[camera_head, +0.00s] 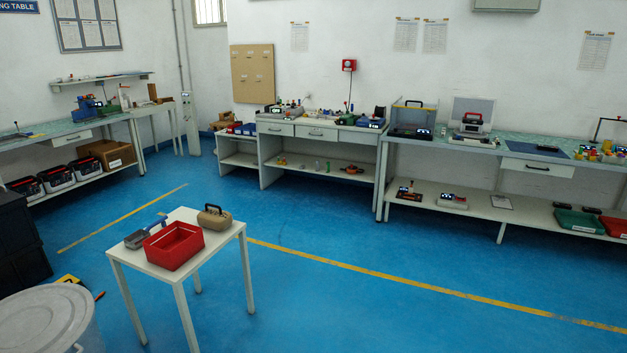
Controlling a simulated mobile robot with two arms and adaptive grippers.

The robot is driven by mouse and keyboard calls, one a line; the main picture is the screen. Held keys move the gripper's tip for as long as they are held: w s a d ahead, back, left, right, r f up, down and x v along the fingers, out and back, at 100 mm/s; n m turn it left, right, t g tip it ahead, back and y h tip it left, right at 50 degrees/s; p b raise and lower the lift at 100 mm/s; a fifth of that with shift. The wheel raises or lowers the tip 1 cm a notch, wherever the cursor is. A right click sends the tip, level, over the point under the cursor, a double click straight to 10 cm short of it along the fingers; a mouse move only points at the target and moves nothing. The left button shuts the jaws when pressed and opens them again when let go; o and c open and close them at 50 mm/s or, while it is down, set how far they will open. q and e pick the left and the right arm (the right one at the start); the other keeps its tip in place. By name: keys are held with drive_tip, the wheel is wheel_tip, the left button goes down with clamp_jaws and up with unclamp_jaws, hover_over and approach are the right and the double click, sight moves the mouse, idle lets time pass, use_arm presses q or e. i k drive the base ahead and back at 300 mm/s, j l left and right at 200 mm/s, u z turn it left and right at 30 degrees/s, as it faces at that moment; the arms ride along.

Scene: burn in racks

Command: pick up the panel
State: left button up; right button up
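No object here can be told for certain as the panel. A dark flat piece (537,149) lies on the right workbench. A light upright board (472,108) stands behind a device on the same bench. A beige board (252,74) hangs on the back wall. Neither of my grippers shows in the head view.
A small white table (197,272) stands in front with a red bin (173,245), a grey and blue tool (141,236) and a tan case (215,218). A white barrel (45,325) and black boxes (20,240) stand at left. Blue floor (380,310) is open at right.

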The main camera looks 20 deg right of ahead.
sight(539, 146)
drive_tip(key=i+l+z, duration=0.25)
drive_tip(key=l+z, duration=0.15)
drive_tip(key=i+l+z, duration=0.3)
drive_tip(key=z, duration=0.15)
drive_tip(key=i+l+z, duration=0.4)
drive_tip(key=i+z, duration=0.6)
drive_tip(key=i, duration=3.15)
